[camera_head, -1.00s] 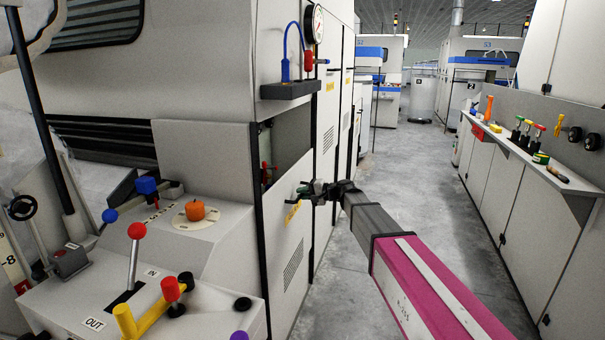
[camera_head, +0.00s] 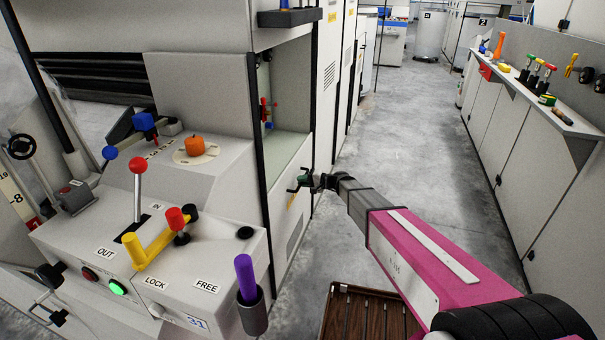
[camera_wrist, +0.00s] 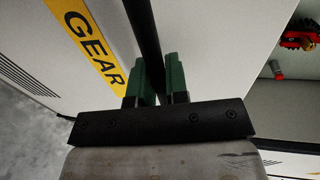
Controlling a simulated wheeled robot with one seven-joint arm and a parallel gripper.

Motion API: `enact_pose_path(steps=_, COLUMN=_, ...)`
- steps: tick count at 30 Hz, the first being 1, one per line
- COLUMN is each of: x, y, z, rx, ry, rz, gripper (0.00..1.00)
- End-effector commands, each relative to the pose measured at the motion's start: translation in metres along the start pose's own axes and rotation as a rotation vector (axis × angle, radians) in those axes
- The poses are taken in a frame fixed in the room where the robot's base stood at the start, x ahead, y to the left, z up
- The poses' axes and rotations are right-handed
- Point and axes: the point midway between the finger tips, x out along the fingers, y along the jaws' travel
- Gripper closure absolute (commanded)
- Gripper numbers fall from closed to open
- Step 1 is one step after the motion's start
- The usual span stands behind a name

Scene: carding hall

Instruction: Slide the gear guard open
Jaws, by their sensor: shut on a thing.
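The gear guard (camera_head: 283,232) is a pale panel on the side of the machine, below an open recess (camera_head: 290,100). A yellow label reading GEAR (camera_wrist: 88,42) is on it in the wrist view. My gripper (camera_head: 300,182) is at the guard's upper part, just under the recess. In the wrist view, my gripper's green fingers (camera_wrist: 160,80) are shut on a black bar (camera_wrist: 143,35), the guard's handle. Its gripped section is hidden between the fingers. The recess shows at the right of the wrist view with red parts (camera_wrist: 297,38) inside.
A control console (camera_head: 80,230) with coloured levers and a purple-handled tool (camera_head: 245,278) stands at the left. A brown slatted box (camera_head: 350,315) is low in front. Cabinets with a tool shelf (camera_head: 540,110) line the right. The grey floor aisle (camera_head: 400,130) between is clear.

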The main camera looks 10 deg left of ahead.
Motion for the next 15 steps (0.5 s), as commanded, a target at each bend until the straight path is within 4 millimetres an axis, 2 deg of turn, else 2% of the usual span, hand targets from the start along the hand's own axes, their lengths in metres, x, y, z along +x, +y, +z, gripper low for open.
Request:
enact_pose_path(steps=4, x=0.0009, y=0.0079, z=-0.0002, rx=-0.001, ry=0.000, rz=0.002, gripper=1.00)
enact_pose_path(steps=14, x=0.0010, y=0.0085, z=-0.0003, rx=-0.001, ry=0.001, rz=0.002, gripper=1.00)
enact_pose_path(steps=15, x=0.0010, y=0.0085, z=-0.0003, rx=-0.001, ry=0.001, rz=0.002, gripper=0.82)
